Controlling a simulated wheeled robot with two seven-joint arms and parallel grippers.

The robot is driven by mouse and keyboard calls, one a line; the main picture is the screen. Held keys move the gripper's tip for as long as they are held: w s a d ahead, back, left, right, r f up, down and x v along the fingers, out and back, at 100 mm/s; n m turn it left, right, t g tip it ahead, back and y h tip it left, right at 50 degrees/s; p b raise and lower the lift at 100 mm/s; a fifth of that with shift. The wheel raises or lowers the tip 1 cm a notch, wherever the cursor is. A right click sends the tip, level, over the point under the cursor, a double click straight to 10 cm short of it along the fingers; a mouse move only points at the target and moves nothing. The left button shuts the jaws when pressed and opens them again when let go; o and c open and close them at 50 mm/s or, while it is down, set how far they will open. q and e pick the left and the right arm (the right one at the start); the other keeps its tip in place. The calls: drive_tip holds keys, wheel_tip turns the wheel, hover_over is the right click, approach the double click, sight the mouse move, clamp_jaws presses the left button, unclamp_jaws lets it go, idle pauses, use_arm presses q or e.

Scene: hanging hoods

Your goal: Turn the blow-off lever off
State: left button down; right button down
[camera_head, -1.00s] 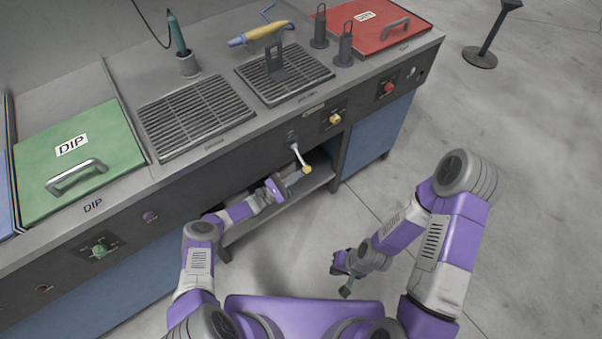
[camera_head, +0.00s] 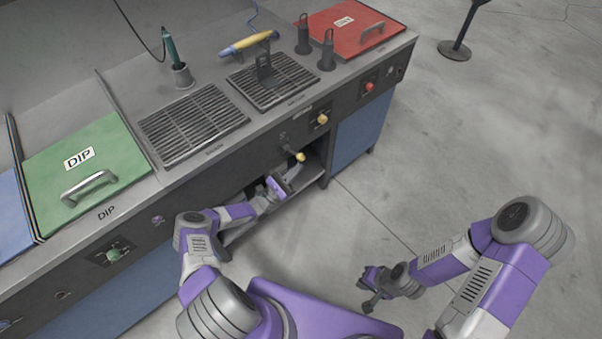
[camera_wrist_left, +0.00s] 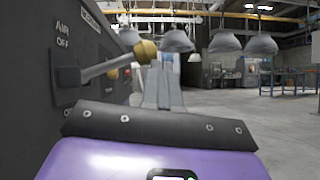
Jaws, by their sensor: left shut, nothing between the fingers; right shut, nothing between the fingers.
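The blow-off lever (camera_head: 291,151) sticks out from the bench's dark front panel and has a yellow knob (camera_head: 301,157) at its end. In the left wrist view the grey lever (camera_wrist_left: 100,70) points outward and slightly up from its mount, below an "AIR OFF" label (camera_wrist_left: 62,34). My left gripper (camera_head: 291,174) is shut and empty, just below the knob in the head view. In the left wrist view its fingers (camera_wrist_left: 160,75) are right beside the knob (camera_wrist_left: 145,51); contact cannot be told. My right gripper (camera_head: 368,303) is shut and empty, low over the floor away from the bench.
Another yellow knob (camera_head: 322,119) and a red button (camera_head: 369,86) sit on the panel to the right. An open shelf (camera_head: 262,207) lies under the lever. Grates, a green DIP lid (camera_head: 120,165) and a red lid (camera_head: 325,25) are on top.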

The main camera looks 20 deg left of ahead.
use_arm(q)
drive_tip(key=shift+d+r+p, duration=0.1)
drive_tip(key=shift+r+p, duration=0.2)
drive_tip(key=shift+r, duration=0.75)
drive_tip(key=s+f+b, duration=0.1)
drive_tip(key=s+f, duration=0.7)
drive_tip(key=s, duration=0.2)
drive_tip(key=shift+s+d, duration=0.15)
idle(0.4)
